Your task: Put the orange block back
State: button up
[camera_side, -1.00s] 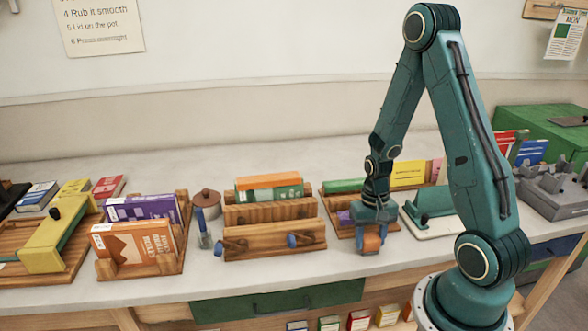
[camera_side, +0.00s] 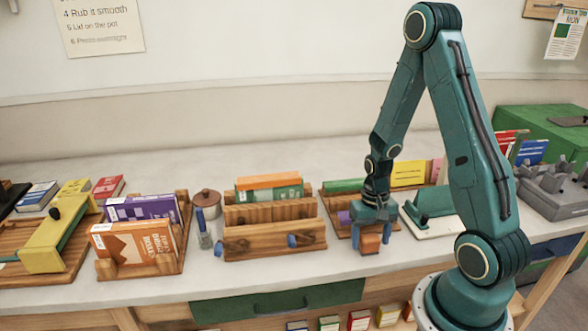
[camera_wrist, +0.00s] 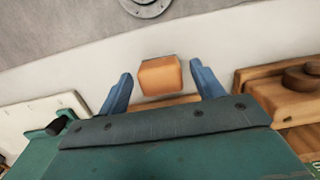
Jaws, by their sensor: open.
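The orange block (camera_side: 370,243) is at the front edge of a wooden tray (camera_side: 337,226) in the side view; I cannot tell if it rests on the wood or on the white tabletop. My gripper (camera_side: 372,236) is directly over it, pointing down, with its blue fingers spread on either side. In the wrist view the block (camera_wrist: 160,76) lies between the two fingers (camera_wrist: 162,88), with a clear gap on both sides. The gripper is open and holds nothing. The gripper's palm hides part of the tray behind the block.
A green piece (camera_side: 343,185) and a purple piece (camera_side: 344,217) are on the tray. Close on the right is a green device on a white base (camera_side: 436,221). A wooden rack (camera_side: 277,242) with books stands left, beyond it a book holder (camera_side: 140,262). The table's front edge is near.

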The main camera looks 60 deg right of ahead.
aim_at(368, 234)
notch_tip(368, 234, up, 12)
jog(key=w+d, duration=0.1)
dwell(0.7)
dwell(0.5)
jog(key=s+a+r+n+t, duration=0.3)
jog(key=a+r+n, duration=0.1)
jog(key=a+r, duration=0.4)
jog(key=s+a+r+n+t+h, duration=0.1)
jog(key=s+a+r+n+t, duration=0.2)
jog(key=a+r+n, duration=0.2)
jog(key=a+r, duration=0.3)
jog(key=r, duration=0.1)
jog(key=shift+s+t, duration=0.3)
jog(key=shift+s, duration=0.1)
